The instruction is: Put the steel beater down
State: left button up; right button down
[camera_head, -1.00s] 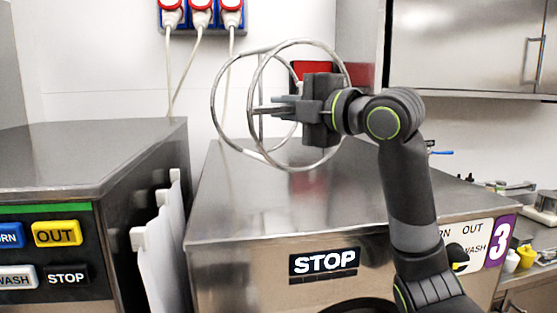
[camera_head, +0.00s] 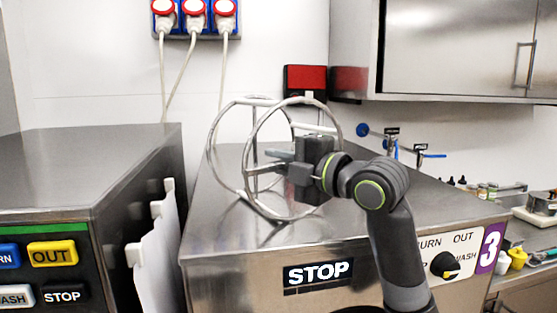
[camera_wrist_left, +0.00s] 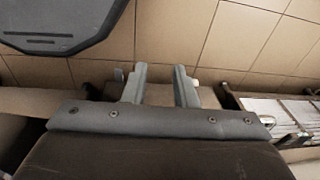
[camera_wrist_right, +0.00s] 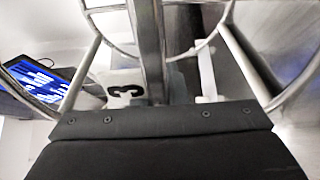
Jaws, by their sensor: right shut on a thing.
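The steel beater (camera_head: 300,100), an open frame of two metal rings joined by bars, is held over the steel top of freezer 3 (camera_head: 225,232). My right gripper (camera_head: 268,165) is shut on it, from the right side of the rings. The lower edge of the near ring is at or just above the top; I cannot tell whether it touches. In the right wrist view the beater's bar (camera_wrist_right: 148,45) runs between the fingers and its rings curve to both sides. My left gripper (camera_wrist_left: 158,88) is open and empty over tiled floor in the left wrist view.
Another freezer (camera_head: 85,165) stands at the left, with white panels (camera_head: 158,255) in the gap between. A red box (camera_head: 305,78) and sockets with cables (camera_head: 194,20) are on the back wall. A steel cabinet (camera_head: 455,45) hangs at the right. The freezer top around the beater is clear.

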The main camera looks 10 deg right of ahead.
jog(key=shift+f, duration=0.15)
jog(key=c, duration=1.5)
grip_release()
jog(key=shift+o, duration=0.2)
jog(key=v, duration=1.2)
jog(key=shift+r, duration=0.2)
jog(key=shift+s+f, duration=0.1)
